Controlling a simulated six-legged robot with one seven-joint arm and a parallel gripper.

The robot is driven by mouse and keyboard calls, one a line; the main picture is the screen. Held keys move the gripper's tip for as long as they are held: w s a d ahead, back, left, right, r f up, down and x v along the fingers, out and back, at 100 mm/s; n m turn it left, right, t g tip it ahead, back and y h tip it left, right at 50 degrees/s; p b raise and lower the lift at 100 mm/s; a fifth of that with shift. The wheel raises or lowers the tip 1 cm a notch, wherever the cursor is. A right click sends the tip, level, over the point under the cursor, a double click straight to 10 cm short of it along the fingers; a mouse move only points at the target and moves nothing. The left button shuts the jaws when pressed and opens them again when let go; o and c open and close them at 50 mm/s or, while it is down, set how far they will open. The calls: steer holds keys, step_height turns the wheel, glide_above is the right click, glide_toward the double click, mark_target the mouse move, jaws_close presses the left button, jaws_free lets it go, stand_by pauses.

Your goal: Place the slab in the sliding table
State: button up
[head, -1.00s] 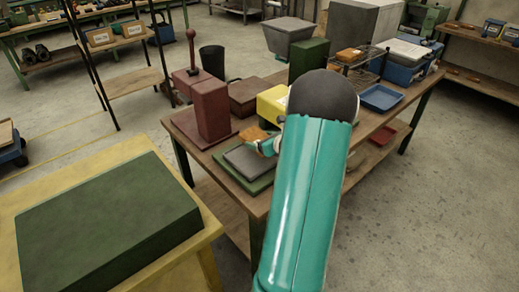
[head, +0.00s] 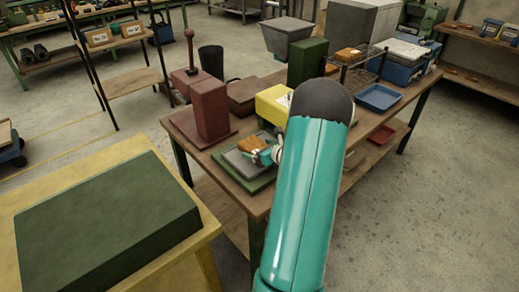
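The slab (head: 250,143) is a small orange-brown block. It is over the grey plate of the sliding table (head: 239,162), which has a green base and stands near the front left of the wooden bench. My gripper (head: 262,153), teal and grey, is at the slab's right front side and appears shut on it. The fingertips are small and partly hidden by the slab. I cannot tell whether the slab touches the plate. My teal arm hides the bench to the right of the gripper.
A dark red block (head: 210,108) stands behind the sliding table, and a yellow box (head: 272,103) stands behind the gripper. A wire rack (head: 357,70) holds another orange-brown piece (head: 350,54). A blue tray (head: 379,97) lies at the right. A green-topped yellow table (head: 105,220) stands front left.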

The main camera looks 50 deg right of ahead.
steer(key=shift+r, duration=0.1)
steer(key=shift+s+r, duration=0.15)
steer(key=shift+s, duration=0.05)
steer(key=v, duration=1.2)
steer(key=w+a+r+n+g+y, duration=0.1)
steer(key=w+a+r+n+y, duration=0.3)
steer(key=a, duration=0.5)
steer(key=w+a+r+n+g+y, duration=0.1)
steer(key=w+a+r+n+g, duration=0.15)
steer(key=a+n, duration=0.5)
steer(key=w+a+r+n+g+y, duration=0.1)
steer(key=w+a+r+n+y, duration=0.25)
steer(key=a, duration=0.55)
steer(key=s+a+r+n+g+h, duration=0.1)
steer(key=s+a+r+n, duration=0.1)
steer(key=s+a+n, duration=0.2)
steer(key=s+a+r+n+g+h, duration=0.1)
steer(key=s+a+r+n+h, duration=0.1)
steer(key=a+n, duration=0.8)
steer(key=s+a+r+n+g+h, duration=0.1)
steer(key=s+a+r+n+h, duration=0.1)
steer(key=s+a+r+n, duration=0.2)
steer(key=shift+s+a+n, duration=0.85)
steer(key=shift+a+n, duration=0.9)
steer(key=shift+n, duration=1.05)
